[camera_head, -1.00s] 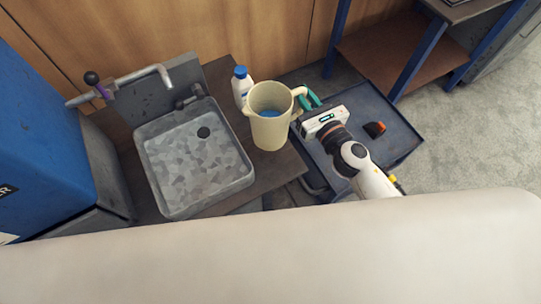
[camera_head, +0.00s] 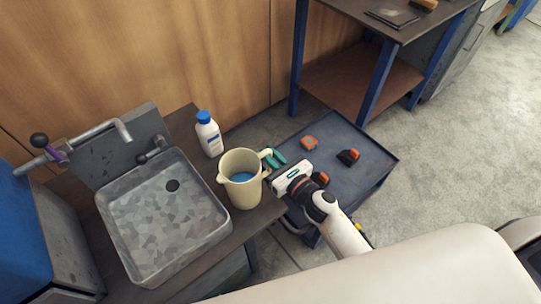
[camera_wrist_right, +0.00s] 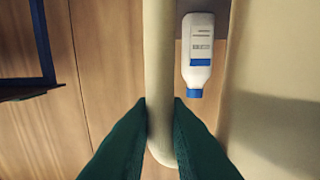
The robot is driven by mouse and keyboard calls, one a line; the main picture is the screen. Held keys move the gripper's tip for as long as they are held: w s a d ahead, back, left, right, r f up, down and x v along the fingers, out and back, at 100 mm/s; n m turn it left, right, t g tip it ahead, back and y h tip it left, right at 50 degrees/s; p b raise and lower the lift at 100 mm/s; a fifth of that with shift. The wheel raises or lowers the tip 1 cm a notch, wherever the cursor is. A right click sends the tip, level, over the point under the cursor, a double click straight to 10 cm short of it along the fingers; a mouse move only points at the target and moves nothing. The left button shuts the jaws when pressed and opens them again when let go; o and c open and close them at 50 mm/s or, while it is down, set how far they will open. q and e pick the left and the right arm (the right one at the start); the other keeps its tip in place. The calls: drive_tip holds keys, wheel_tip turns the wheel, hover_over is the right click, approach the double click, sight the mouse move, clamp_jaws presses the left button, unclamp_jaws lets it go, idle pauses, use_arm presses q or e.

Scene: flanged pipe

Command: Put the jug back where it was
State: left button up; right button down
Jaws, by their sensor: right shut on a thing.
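The cream jug (camera_head: 241,190) is upright at the right end of the sink counter, with blue liquid inside. I cannot tell whether its base touches the counter. My right gripper (camera_head: 274,160) has its green fingers shut on the jug's handle. In the right wrist view the green fingers (camera_wrist_right: 160,115) close on either side of the handle (camera_wrist_right: 159,60), and the jug's pale wall (camera_wrist_right: 275,80) fills the right side. My left gripper is not in view.
A white bottle with a blue cap (camera_head: 208,135) stands behind the jug. The grey sink (camera_head: 165,215) with its tap is to the left. A blue cart top (camera_head: 335,185) on the right holds orange and black items. A workbench (camera_head: 385,25) stands behind.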

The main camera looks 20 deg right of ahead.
drive_tip(key=c, duration=1.4)
unclamp_jaws()
